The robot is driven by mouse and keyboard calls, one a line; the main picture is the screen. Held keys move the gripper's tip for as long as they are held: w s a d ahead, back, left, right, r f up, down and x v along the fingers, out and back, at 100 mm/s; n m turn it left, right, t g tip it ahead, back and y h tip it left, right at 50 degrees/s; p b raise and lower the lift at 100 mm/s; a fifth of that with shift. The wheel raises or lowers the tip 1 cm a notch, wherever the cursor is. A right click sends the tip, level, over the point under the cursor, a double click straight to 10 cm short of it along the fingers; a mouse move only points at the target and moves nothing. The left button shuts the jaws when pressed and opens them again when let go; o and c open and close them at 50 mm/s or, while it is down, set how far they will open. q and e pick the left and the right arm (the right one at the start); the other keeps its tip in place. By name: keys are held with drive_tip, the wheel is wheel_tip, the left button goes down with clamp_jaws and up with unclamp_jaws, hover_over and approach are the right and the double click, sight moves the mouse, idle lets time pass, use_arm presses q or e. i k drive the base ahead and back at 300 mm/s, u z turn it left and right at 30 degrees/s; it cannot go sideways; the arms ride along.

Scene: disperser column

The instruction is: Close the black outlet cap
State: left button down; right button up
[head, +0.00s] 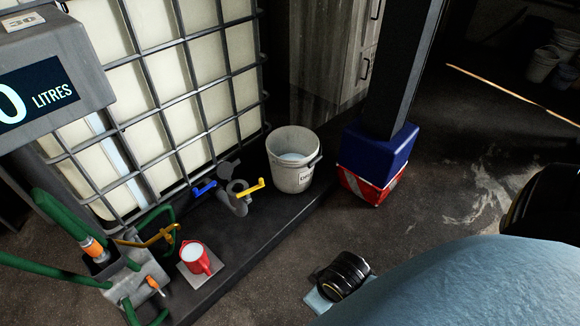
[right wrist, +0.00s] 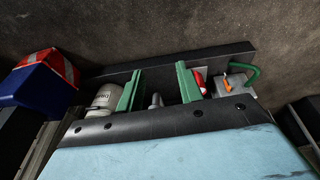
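The outlet valve (head: 235,200) stands at the foot of the caged tank in the head view, with a blue handle (head: 203,188) on its left and a yellow handle (head: 250,187) on its right. A dark round piece, seemingly the black outlet cap (head: 229,168), stands up by its top; whether it is hinged there is too small to tell. My right gripper (right wrist: 158,88) shows in the right wrist view with its two green fingers wide apart and nothing gripped. The grey outlet (right wrist: 156,100) appears between the fingers, beyond them. My left gripper is not in view.
A white bucket (head: 292,165) stands right of the valve on the dark plinth. A red jug (head: 196,258) and green hoses (head: 50,207) are to the left. A post with a blue and red base (head: 376,165) stands at the right.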

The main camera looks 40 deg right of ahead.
sight(225, 169)
drive_tip(key=z, duration=0.7)
drive_tip(key=i, duration=0.75)
drive_tip(key=z, duration=2.15)
drive_tip(key=i, duration=1.35)
drive_tip(key=u, duration=3.65)
drive_tip(key=i, duration=0.5)
drive_tip(key=u, duration=0.1)
